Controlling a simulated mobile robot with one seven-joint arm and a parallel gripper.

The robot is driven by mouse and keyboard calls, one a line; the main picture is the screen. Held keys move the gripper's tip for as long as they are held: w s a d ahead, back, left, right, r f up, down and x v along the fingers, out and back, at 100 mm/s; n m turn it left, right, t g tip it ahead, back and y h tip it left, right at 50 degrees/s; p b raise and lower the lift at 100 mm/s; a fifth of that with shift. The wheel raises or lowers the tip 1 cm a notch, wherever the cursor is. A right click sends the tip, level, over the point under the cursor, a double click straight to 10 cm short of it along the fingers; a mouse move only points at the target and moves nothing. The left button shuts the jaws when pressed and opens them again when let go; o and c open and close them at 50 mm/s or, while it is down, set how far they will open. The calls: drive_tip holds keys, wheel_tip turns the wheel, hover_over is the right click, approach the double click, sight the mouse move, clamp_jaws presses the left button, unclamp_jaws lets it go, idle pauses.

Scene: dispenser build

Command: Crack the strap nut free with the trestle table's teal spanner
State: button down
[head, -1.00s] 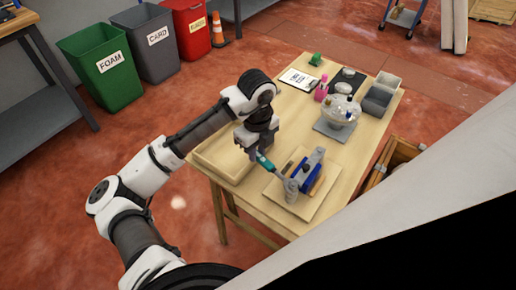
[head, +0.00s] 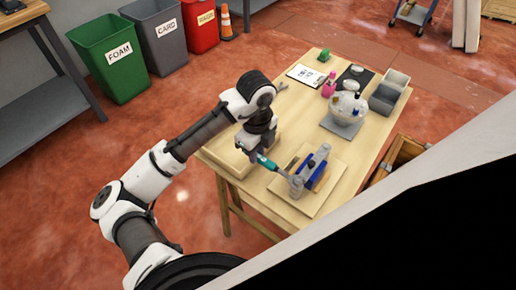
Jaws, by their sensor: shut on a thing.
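My gripper (head: 255,153) is shut on the teal spanner (head: 267,163), above the near left part of the trestle table (head: 305,100). The spanner slants down to the right. Its grey far end reaches the grey upright part (head: 297,186) of a blue-and-grey fixture (head: 315,166). The fixture stands on a pale square board (head: 287,165). The strap nut is too small to make out, so I cannot tell whether the spanner's jaw is seated on it.
A shallow wooden tray (head: 223,160) lies left of the board, partly behind my gripper. A clear bowl (head: 348,105) on a grey base, a pink bottle (head: 329,86), a clipboard (head: 303,76) and grey bins (head: 384,97) fill the far half.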

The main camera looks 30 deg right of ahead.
drive_tip(key=shift+s+a+n+p, duration=0.25)
drive_tip(key=shift+s+a+n, duration=0.1)
drive_tip(key=shift+a+n, duration=0.25)
drive_tip(key=shift+s+a+n+p, duration=0.2)
drive_tip(key=shift+s+a+n, duration=0.1)
drive_tip(key=shift+a+n, duration=0.3)
drive_tip(key=shift+s+a+n+p, duration=0.7)
drive_tip(key=shift+s+a+n, duration=0.2)
drive_tip(key=shift+n, duration=0.2)
